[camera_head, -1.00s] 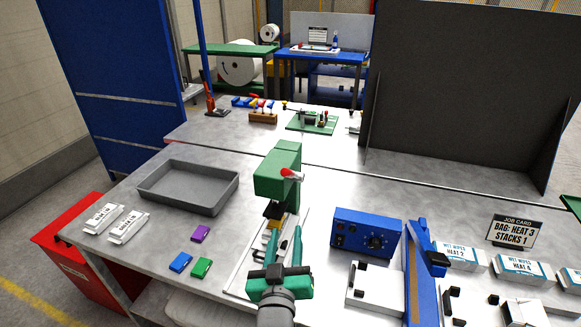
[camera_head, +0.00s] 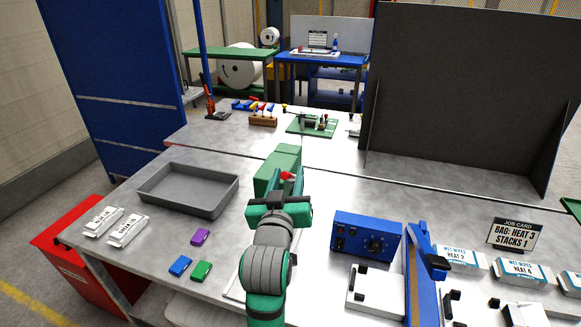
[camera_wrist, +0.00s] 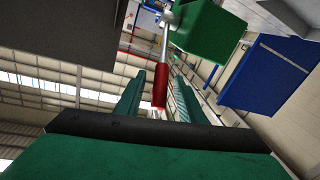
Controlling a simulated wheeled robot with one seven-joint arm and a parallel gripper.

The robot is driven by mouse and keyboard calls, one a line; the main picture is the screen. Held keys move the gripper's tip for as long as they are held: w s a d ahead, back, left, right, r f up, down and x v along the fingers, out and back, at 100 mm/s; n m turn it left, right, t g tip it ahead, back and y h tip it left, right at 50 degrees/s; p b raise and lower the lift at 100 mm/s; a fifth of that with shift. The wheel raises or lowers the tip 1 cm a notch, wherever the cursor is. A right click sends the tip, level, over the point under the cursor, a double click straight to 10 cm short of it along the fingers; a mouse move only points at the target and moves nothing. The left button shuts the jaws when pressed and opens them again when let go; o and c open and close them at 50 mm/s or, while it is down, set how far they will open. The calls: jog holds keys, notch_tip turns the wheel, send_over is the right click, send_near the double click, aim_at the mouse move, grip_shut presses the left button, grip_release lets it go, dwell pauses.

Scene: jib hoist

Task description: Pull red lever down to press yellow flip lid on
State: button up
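The green press (camera_head: 276,164) stands on the table in the middle of the head view and shows at the top of the wrist view (camera_wrist: 208,30). Its red lever grip (camera_head: 288,175) is on a metal rod, near the press's upper front. In the wrist view the red grip (camera_wrist: 160,86) lies between the two fingers of my gripper (camera_wrist: 158,78), with a visible gap on each side. My gripper (camera_head: 284,183) is open in front of the press head. The yellow lid and the press's lower part are hidden behind my arm.
A grey tray (camera_head: 163,202) and purple, blue and green packs (camera_head: 201,236) lie left of the press. A blue control box (camera_head: 366,237) stands close on the right. A dark panel (camera_head: 450,100) rises at the back right.

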jog(key=shift+w+d, duration=0.15)
jog(key=shift+w, duration=1)
jog(key=shift+w+d, duration=0.15)
jog(key=shift+w, duration=0.95)
grip_shut()
